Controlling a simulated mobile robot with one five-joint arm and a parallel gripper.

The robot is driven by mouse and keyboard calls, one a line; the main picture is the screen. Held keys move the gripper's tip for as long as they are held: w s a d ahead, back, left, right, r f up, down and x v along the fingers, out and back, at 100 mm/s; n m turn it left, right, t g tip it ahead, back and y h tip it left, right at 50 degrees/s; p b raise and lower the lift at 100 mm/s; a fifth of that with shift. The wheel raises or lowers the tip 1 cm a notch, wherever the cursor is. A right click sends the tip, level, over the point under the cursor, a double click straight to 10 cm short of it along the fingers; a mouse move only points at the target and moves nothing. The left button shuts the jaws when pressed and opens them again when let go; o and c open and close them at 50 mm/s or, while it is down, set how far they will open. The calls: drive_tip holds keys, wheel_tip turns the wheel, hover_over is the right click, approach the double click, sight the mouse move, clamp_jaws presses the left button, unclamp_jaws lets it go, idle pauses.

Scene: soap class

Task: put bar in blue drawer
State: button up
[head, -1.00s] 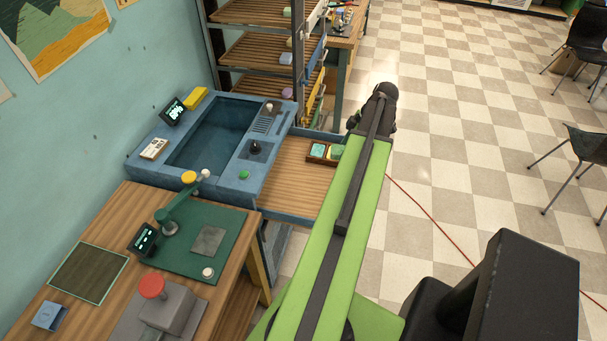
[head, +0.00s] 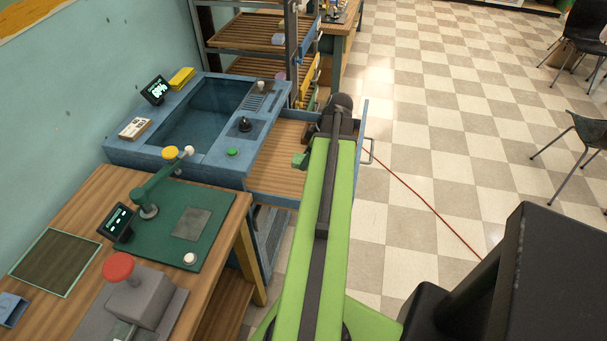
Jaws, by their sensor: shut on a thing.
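The blue drawer (head: 272,177) is pulled out to the right of the blue sink unit, with a bare wooden floor and a metal handle on its outer face. My gripper (head: 301,160) is at the far end of my green arm, over or inside the drawer; its height cannot be told. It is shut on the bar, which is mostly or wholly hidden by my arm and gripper. The arm also covers the drawer's right part, so what lies there is hidden.
A wooden bench (head: 85,197) with a green press (head: 150,238) and a grey red-topped device (head: 140,298) is at left. A rack stands at the back. A red cable crosses the open checkered floor at right.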

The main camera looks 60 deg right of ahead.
sight(303, 179)
wheel_tip(303, 179, down, 8)
drive_tip(key=b, duration=0.6)
drive_tip(key=shift+r, duration=0.35)
drive_tip(key=shift+f, duration=0.25)
drive_tip(key=o, duration=1.4)
drive_tip(key=shift+r, duration=0.1)
drive_tip(key=p+v, duration=1.1)
drive_tip(key=v, duration=0.1)
drive_tip(key=shift+r, duration=0.2)
